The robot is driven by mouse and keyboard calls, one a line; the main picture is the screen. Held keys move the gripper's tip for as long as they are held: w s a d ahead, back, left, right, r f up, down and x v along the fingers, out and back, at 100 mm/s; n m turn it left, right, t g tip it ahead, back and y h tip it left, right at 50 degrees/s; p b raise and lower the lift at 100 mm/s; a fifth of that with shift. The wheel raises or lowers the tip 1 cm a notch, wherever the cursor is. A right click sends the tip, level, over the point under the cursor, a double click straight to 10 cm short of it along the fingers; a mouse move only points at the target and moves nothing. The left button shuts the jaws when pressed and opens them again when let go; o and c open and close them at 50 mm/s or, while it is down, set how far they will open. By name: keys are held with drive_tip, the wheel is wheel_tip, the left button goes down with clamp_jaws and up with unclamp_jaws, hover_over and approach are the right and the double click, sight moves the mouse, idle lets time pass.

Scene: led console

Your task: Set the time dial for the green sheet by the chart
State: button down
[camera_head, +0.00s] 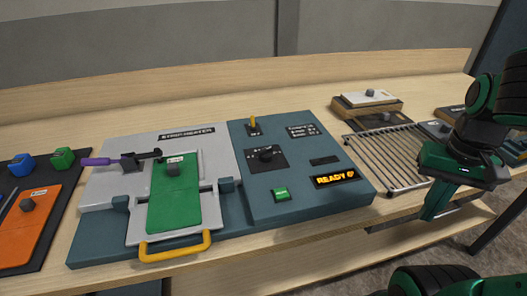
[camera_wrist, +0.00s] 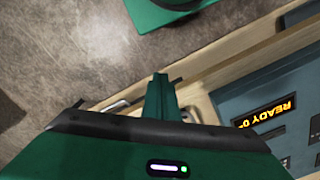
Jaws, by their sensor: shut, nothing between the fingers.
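The green sheet (camera_head: 173,205) lies on the sliding tray of the strip heater (camera_head: 100,190), with a grey knob on its top end. The blue control panel (camera_head: 235,140) has a black rotary dial (camera_head: 265,154) on a dark plate; its markings are too small to read. The chart (camera_head: 302,131) is a small dark label with pale text, not legible. The display (camera_head: 335,180) reads "READY 0", and it also shows in the wrist view (camera_wrist: 265,113). My gripper (camera_head: 430,214) is shut and empty, right of the panel near the bench's front edge; its fingers show in the wrist view (camera_wrist: 159,80).
A yellow lever (camera_head: 253,123) stands above the dial and a green button (camera_head: 281,194) sits below it. A yellow handle (camera_head: 176,247) fronts the tray. A wire rack (camera_head: 385,160) is between panel and arm. An orange sheet (camera_head: 25,232) lies far left.

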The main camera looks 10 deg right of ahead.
idle(0.3)
drive_tip(key=c, duration=2.3)
unclamp_jaws()
drive_tip(key=o, duration=1)
drive_tip(key=shift+w+a+r+n, duration=0.15)
drive_tip(key=shift+w+r+n, duration=0.1)
drive_tip(key=shift+w+r, duration=0.25)
drive_tip(key=shift+w+a+r+n, duration=0.15)
drive_tip(key=shift+w+r+n, duration=0.1)
drive_tip(key=shift+r, duration=0.45)
drive_tip(key=shift+c, duration=0.2)
wheel_tip(320, 180, up, 11)
drive_tip(key=n, duration=1.1)
hover_over(266, 149)
wheel_tip(266, 149, down, 11)
drive_tip(key=shift+r, duration=0.1)
